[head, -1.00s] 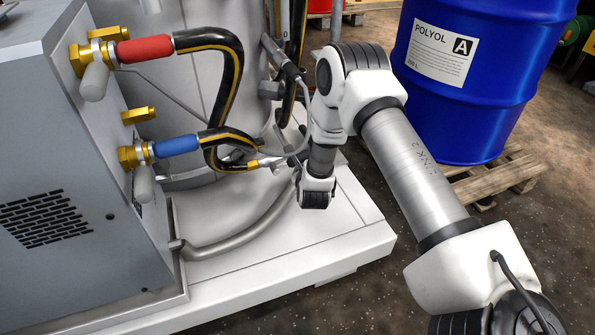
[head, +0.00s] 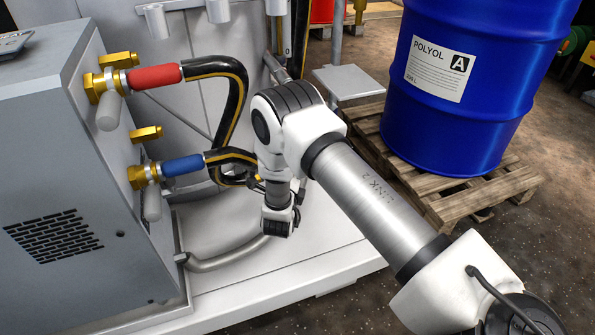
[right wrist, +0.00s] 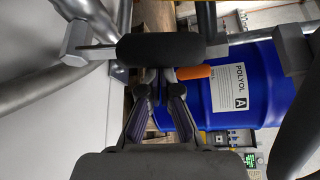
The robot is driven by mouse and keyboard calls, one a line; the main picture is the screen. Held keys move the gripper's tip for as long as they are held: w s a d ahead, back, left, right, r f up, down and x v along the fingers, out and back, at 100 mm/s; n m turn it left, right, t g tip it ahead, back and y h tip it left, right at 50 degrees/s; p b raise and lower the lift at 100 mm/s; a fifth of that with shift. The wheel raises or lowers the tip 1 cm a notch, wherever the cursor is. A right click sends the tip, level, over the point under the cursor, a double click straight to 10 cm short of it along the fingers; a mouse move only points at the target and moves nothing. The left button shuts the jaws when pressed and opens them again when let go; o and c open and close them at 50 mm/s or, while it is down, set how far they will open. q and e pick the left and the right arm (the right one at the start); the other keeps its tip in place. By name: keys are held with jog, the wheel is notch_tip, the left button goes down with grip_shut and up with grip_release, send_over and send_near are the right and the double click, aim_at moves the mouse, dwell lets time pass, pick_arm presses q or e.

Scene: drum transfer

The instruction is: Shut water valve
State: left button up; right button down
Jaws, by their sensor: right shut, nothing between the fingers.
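On the grey unit's side, an upper brass fitting (head: 95,85) joins a red-sleeved hose (head: 155,77). A lower brass fitting (head: 140,176) joins a blue-sleeved hose (head: 183,165). Grey cylindrical parts hang below both; I cannot tell which part is the water valve. My right arm reaches in beside the hoses, and its own links hide most of the gripper in the head view. In the right wrist view my right gripper (right wrist: 156,78) is shut and empty, its fingertips just below a black cylindrical grip (right wrist: 160,50). An orange piece (right wrist: 194,72) is right of the tips. My left gripper is not visible.
A blue polyol drum (head: 480,80) stands on a wooden pallet (head: 455,205) at the right. A white base plate (head: 300,275) lies under the arm. A small grey platform (head: 346,82) stands behind it. Grey pipes (right wrist: 90,35) surround the gripper.

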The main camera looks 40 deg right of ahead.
jog(key=shift+w+a+r+n+t+h+p, duration=0.15)
jog(key=shift+a+r+n+h+p, duration=0.1)
jog(key=shift+a+n, duration=0.3)
jog(key=shift+w+a+r+n+t+h+p, duration=0.2)
jog(key=shift+a+n, duration=0.15)
jog(key=shift+a, duration=0.25)
